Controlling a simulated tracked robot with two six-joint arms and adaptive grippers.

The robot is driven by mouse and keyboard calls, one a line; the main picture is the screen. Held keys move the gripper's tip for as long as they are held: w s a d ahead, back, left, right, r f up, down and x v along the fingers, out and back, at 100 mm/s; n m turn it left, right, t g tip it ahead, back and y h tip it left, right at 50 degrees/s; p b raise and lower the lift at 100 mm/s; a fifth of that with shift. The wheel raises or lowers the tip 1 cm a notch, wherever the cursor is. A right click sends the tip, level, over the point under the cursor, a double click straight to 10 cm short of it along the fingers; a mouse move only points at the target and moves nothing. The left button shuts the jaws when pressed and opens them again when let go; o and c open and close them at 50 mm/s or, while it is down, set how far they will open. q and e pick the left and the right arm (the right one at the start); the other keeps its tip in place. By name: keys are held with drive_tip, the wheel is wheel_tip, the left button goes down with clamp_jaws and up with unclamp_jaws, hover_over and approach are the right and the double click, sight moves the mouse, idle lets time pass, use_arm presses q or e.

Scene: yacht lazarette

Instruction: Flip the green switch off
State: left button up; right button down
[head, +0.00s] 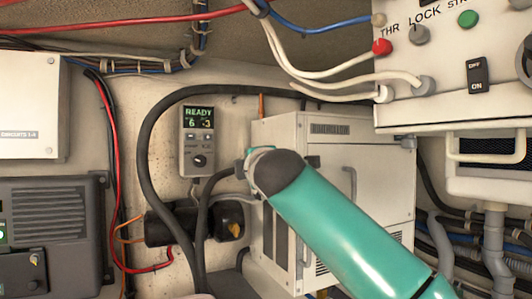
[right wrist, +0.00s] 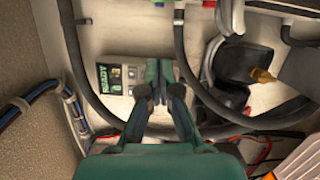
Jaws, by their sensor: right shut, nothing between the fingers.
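A green round knob (head: 468,19) sits on the white control panel at the upper right of the head view. A small green light (head: 3,235) shows on the dark box at the left edge; whether it belongs to a switch I cannot tell. My teal right arm reaches in from the lower right, hiding its gripper in the head view. In the right wrist view my right gripper (right wrist: 159,72) is shut and empty, its fingertips overlapping the edge of the grey READY unit (right wrist: 117,82); contact cannot be told. The READY unit (head: 198,140) also shows in the head view. My left gripper is not in view.
The white panel (head: 443,112) carries a red knob (head: 382,47), a grey knob (head: 420,35) and a black OFF/ON rocker (head: 477,76). A thick black hose (head: 144,150) loops around the READY unit. A white cabinet (head: 330,130) stands behind my arm.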

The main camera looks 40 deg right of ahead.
use_arm(q)
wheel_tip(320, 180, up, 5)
drive_tip(key=p, duration=0.4)
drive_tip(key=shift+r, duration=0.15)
use_arm(e)
drive_tip(key=w+d, duration=0.4)
drive_tip(key=d, duration=0.3)
drive_tip(key=shift+r, duration=0.35)
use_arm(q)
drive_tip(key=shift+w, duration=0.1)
use_arm(e)
drive_tip(key=shift+w, duration=0.15)
